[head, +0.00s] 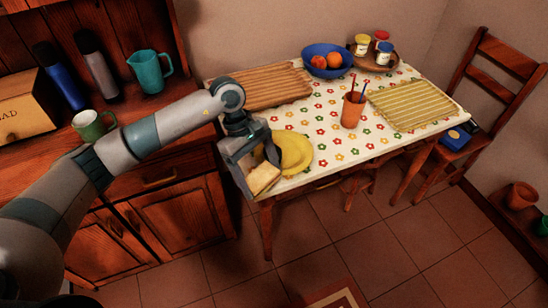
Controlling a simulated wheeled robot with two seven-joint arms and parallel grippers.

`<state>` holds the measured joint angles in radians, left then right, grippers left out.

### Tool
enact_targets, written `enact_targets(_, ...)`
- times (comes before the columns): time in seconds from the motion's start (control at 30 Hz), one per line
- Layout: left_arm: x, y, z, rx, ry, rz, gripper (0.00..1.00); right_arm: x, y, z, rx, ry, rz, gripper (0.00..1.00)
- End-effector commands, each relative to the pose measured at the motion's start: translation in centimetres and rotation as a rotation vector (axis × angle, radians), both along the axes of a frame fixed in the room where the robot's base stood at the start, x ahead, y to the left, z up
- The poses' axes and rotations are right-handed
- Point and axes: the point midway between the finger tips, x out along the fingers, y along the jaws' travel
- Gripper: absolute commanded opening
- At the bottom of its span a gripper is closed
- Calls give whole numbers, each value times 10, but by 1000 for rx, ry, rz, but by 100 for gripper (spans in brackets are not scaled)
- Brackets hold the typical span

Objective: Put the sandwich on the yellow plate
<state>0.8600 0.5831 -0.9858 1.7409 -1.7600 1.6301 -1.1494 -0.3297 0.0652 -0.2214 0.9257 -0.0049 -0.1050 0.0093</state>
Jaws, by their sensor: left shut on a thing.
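The sandwich (263,178) is a pale, bread-coloured piece held between the fingers of my left gripper (262,168). The gripper points down at the table's near left corner, and its fingers hide part of the sandwich. The yellow plate (297,152) lies on the flowered tablecloth, just right of and behind the gripper in the picture. The gripper covers the plate's left edge. I cannot tell how high the sandwich is above the table. My right gripper is not in view.
An orange cup with pencils (352,110) stands mid-table. A striped wooden board (262,88), a blue fruit bowl (327,62), a tray with jars (374,62) and a striped mat (412,104) lie around it. A green mug (92,126) stands on the counter at left.

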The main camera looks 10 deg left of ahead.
Motion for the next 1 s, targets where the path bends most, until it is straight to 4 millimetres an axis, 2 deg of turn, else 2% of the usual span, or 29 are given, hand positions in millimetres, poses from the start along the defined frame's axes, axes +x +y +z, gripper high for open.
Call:
enact_targets(0.3,-77,48,-19,2,0,-658,54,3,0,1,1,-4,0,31)
enact_targets(0.5,-110,70,-25,0,0,-937,54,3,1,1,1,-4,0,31)
enact_targets(0.67,-119,76,-26,-1,-1,-1017,54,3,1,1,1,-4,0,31)
enact_targets(1.0,-119,76,-26,-2,-3,-1021,54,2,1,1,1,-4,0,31)
